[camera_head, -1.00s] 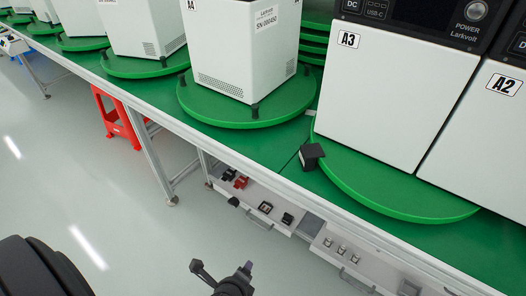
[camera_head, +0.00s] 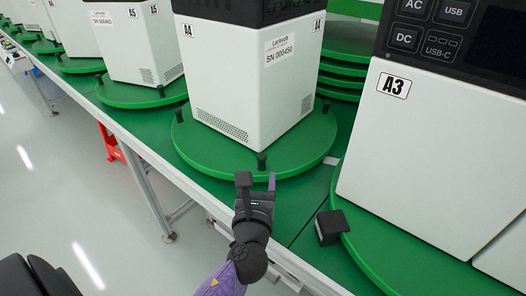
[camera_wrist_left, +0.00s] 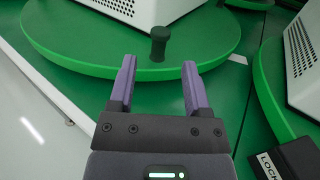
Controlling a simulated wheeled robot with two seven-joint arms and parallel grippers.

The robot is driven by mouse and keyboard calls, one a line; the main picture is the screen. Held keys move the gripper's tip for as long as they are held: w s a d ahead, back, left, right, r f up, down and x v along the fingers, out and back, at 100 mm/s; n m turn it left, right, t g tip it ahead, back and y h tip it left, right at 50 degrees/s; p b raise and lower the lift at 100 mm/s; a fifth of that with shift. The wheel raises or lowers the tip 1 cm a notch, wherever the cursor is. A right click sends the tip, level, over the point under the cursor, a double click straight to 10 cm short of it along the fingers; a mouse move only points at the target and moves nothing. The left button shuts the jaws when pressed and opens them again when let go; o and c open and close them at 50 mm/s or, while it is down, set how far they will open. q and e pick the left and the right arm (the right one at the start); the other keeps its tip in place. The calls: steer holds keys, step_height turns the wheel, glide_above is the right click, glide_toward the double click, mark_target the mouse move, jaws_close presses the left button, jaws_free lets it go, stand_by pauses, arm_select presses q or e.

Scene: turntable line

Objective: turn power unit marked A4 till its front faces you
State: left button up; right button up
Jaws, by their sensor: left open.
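The power unit marked A4 (camera_head: 232,75) is a white box with a black upper part on a green turntable (camera_head: 190,150). Two white sides show, one with a vent, the other with a serial number label; no control panel shows on them. A black peg (camera_head: 261,160) stands on the disc at the unit's near corner. My left gripper (camera_head: 258,181) is open at the disc's near edge. In the left wrist view its purple fingers (camera_wrist_left: 159,64) point at the disc, with the peg (camera_wrist_left: 158,44) just beyond and between their tips. My right gripper is not in view.
The A3 unit (camera_head: 430,140) stands close on the right, its panel showing, on its own turntable (camera_head: 365,255). A small black block (camera_head: 331,227) sits at that disc's edge. The A5 unit (camera_head: 138,45) is left. Stacked green discs (camera_head: 345,65) stand behind.

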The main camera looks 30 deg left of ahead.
mark_target(261, 161)
arm_select(q)
steer(key=x, duration=0.3)
steer(key=b+x, duration=0.1)
steer(key=x, duration=0.1)
steer(key=shift+w+a+f, duration=0.2)
steer(key=shift+w, duration=0.1)
steer(key=shift+w+a+r, duration=0.1)
steer(key=shift+w+a, duration=0.25)
steer(key=shift+w, duration=0.25)
jaws_close()
steer(key=shift+d, duration=0.1)
stand_by(0.4)
